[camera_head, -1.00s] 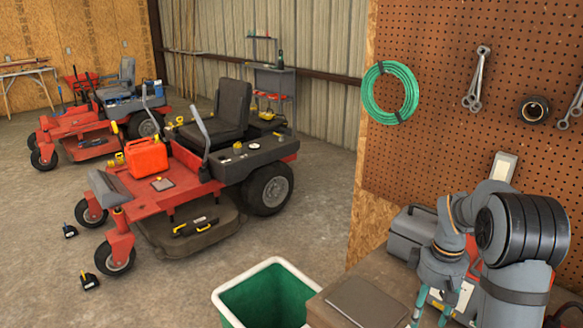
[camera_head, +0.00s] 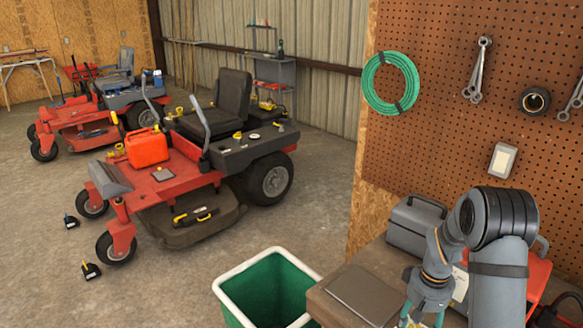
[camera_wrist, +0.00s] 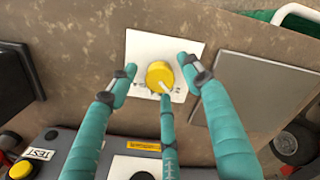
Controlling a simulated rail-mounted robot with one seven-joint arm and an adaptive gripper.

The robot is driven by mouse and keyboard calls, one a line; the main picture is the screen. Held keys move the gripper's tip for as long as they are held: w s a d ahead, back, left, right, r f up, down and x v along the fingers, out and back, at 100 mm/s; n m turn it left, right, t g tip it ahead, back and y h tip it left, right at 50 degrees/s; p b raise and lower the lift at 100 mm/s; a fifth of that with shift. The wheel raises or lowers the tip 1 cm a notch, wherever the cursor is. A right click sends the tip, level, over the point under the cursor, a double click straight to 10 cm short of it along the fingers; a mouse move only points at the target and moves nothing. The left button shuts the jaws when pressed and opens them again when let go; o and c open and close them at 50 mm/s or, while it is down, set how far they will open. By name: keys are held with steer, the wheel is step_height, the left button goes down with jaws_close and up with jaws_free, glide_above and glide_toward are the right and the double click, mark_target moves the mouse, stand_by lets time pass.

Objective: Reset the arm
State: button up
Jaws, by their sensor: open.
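My arm reaches over the brown workbench (camera_head: 322,302) at the lower right of the head view. My gripper (camera_head: 423,319) points down there, its teal fingers partly cut off by the bottom edge. In the wrist view my gripper (camera_wrist: 157,80) is open, with three teal fingers spread. A yellow round knob-like piece (camera_wrist: 158,71) with a white pointer sits on a white card (camera_wrist: 140,47) below and between the fingertips. The fingers look apart from it, and nothing is held.
A flat grey plate (camera_head: 365,294) lies left of my gripper, and a grey toolbox (camera_head: 414,226) stands behind. A device labelled TEST (camera_wrist: 42,153) shows at the lower left of the wrist view. A green bin (camera_head: 265,290) stands beside the bench. The pegboard (camera_head: 450,130) rises behind.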

steer(key=m+p, duration=0.1)
steer(key=m, duration=0.5)
steer(key=shift+r+p, duration=0.1)
steer(key=shift+p, duration=0.2)
steer(key=m+p, duration=0.3)
steer(key=m, duration=0.3)
steer(key=shift+m, duration=0.3)
steer(key=shift+w+r, duration=0.15)
steer(key=shift+r, duration=0.2)
steer(key=shift+r+b, duration=0.3)
steer(key=shift+r, duration=0.5)
steer(key=shift+d, duration=0.15)
